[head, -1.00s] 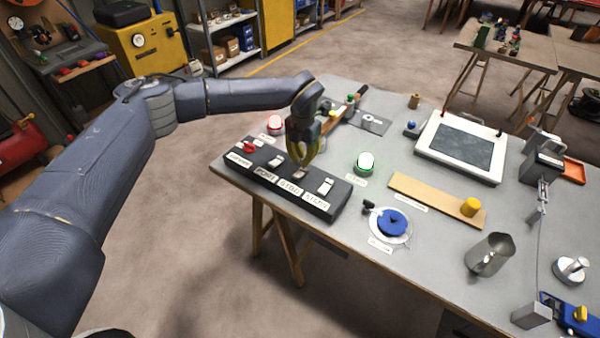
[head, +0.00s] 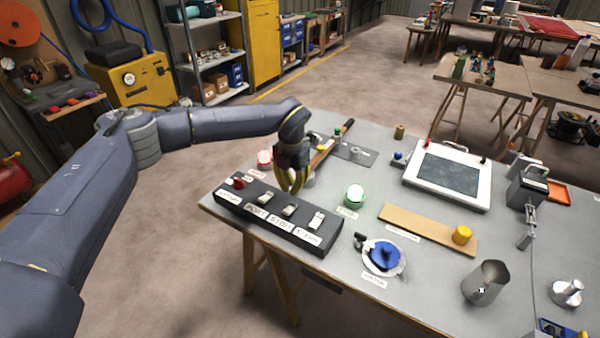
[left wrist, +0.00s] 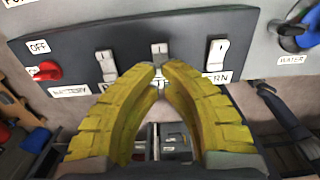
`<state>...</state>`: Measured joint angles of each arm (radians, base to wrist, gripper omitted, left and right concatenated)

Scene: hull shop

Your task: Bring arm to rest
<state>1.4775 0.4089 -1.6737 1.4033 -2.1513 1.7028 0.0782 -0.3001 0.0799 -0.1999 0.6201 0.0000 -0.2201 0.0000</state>
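My left gripper (head: 292,188) hangs over the black switch panel (head: 230,206) at the table's left edge. Its yellow fingers point down, curved together with tips nearly meeting, and nothing shows between them. The tips appear a little above the panel, apart from the switches. The panel carries a red knob (head: 239,183) and three pale toggle switches, including the middle one (head: 289,211). In the left wrist view the fingers (left wrist: 160,68) partly cover the labels, with the red knob (left wrist: 47,71) at left. My right gripper is not in view.
A red lamp (head: 265,158) and a green lit lamp (head: 355,194) stand behind the panel. A blue-knobbed round valve (head: 384,255), a wooden board (head: 415,226), a metal jug (head: 486,283) and a white-framed screen (head: 448,176) occupy the table.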

